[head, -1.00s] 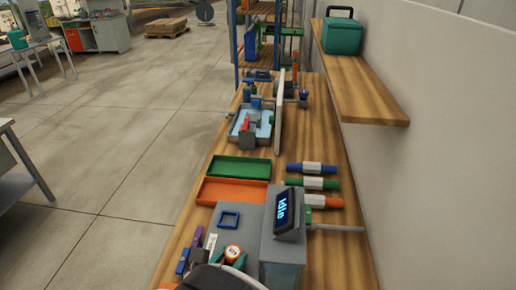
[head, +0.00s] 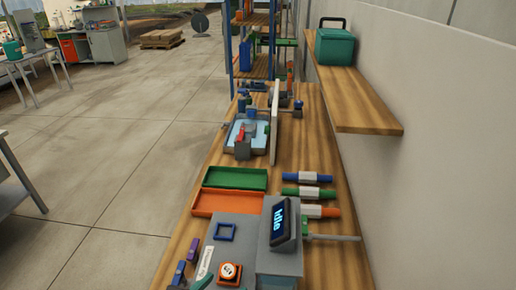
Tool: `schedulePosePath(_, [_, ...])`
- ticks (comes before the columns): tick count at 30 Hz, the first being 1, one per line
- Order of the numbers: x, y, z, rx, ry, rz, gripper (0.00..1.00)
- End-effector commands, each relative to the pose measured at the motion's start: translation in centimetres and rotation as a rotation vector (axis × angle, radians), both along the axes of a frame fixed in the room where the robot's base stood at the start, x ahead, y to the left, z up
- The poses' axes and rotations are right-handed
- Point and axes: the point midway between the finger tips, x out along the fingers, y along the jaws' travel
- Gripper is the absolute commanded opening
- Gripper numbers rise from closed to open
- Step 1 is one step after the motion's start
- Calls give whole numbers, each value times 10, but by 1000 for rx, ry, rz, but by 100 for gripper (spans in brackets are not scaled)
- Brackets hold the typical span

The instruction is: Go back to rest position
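My gripper cannot be made out in the current head view. The grey control box (head: 280,262) stands at the near end of the wooden bench and has a tilted display (head: 282,222) reading "Idle". An orange-and-white knob (head: 230,271) sits low on the box and is uncovered. A small teal piece shows at the bottom edge left of the knob; I cannot tell what it belongs to. A blue square frame (head: 226,232) lies on the grey top.
A green tray (head: 235,178) and an orange tray (head: 228,203) lie on the bench (head: 318,130). Blue, green and orange cylinders (head: 309,191) lie beside them. A thin upright panel (head: 275,120) stands farther back. A wall shelf (head: 350,100) holds a teal case (head: 334,48). Open floor lies left.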

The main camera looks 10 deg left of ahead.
Motion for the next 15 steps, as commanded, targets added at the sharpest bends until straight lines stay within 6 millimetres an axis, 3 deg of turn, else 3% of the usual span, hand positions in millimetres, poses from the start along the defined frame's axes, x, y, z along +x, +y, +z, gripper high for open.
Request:
schedulePosePath(5, [-12, -93, 25, 72, -58, -451, 74])
schedulePosePath(8, [-29, -149, 19, 282, -39, -835, 74])
schedulePosePath(10, [-57, -185, 13, 483, -51, -1199, 74])
schedulePosePath(12, [-90, -205, 6, 712, -94, -1604, 74])
schedulePosePath(15, [-127, -201, 1, 1045, -198, -2167, 74])
